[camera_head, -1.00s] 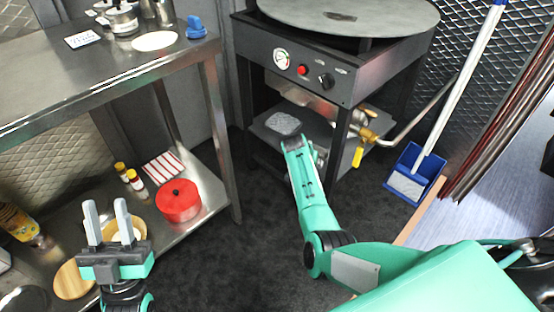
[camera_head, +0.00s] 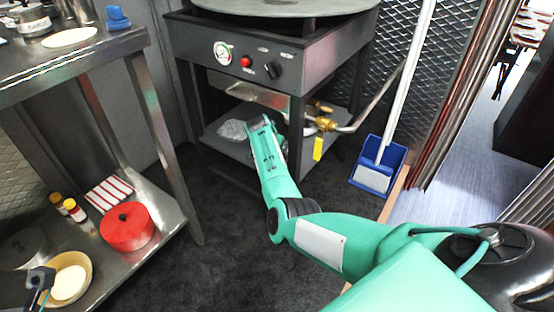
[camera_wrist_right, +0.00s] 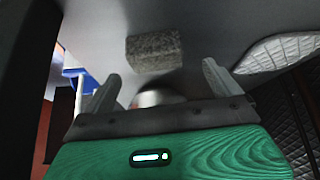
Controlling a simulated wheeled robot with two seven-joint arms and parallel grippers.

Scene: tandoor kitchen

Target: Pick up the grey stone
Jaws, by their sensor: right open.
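The grey stone (camera_wrist_right: 155,50) is a speckled rectangular block in the right wrist view. It lies on a smooth grey surface, ahead of my right gripper (camera_wrist_right: 160,85) and between the lines of its two fingers. The right fingers are spread, with no stone between them. In the head view my right arm reaches to the lower shelf of the black stove stand, and its fingertips and the stone are hidden there. A dark part, seemingly of my left gripper (camera_head: 38,282), shows at the lower left edge; its fingers cannot be made out.
The stand's lower shelf (camera_head: 232,150) holds a pale quilted pad (camera_head: 238,130), also in the wrist view (camera_wrist_right: 280,52). A stand leg and brass valve (camera_head: 325,124) are close to my right arm. A blue dustpan (camera_head: 378,168) stands right. A red pot (camera_head: 127,227) sits on the left rack.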

